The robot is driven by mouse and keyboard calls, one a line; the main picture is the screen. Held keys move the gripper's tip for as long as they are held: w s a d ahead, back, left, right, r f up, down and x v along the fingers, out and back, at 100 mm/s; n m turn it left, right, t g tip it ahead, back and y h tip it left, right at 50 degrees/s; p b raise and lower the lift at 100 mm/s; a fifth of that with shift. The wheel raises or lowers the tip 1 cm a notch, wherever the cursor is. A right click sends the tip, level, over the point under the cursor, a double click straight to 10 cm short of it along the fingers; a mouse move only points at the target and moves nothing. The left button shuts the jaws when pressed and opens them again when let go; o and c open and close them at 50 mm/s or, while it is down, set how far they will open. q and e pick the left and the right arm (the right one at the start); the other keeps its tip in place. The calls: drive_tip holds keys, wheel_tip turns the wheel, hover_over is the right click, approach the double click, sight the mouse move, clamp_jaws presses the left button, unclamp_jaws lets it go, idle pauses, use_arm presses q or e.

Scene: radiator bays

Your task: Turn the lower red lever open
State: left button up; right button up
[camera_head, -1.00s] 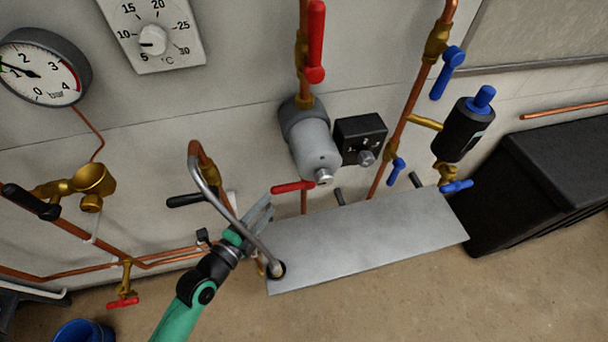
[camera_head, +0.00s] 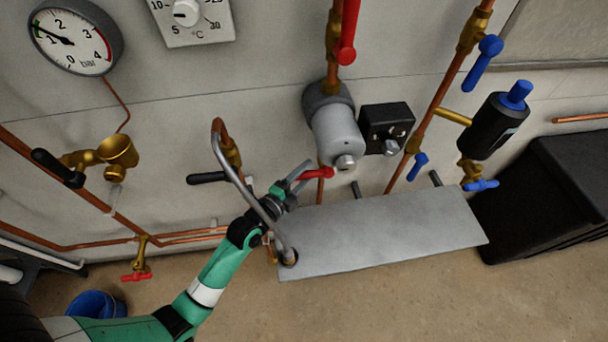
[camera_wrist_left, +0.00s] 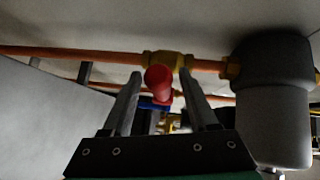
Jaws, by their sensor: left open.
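The lower red lever (camera_head: 316,173) sits on a copper pipe below the grey pump, lying roughly level in the head view. My left gripper (camera_head: 294,176) is open at the lever's left end. In the left wrist view, the red lever (camera_wrist_left: 158,80) points end-on at the camera, in front of a brass valve body (camera_wrist_left: 165,60). It appears between the two open fingers of my left gripper (camera_wrist_left: 158,90). I cannot tell whether the fingers touch it. My right gripper is not in view.
An upper red lever (camera_head: 347,40) is above the grey pump (camera_head: 338,135). A bent grey pipe (camera_head: 240,175) passes close to my left arm. A grey shelf (camera_head: 390,235) lies below. A black-handled valve (camera_head: 207,178) is to the left.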

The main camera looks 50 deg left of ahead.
use_arm(q)
clamp_jaws()
idle(1.4)
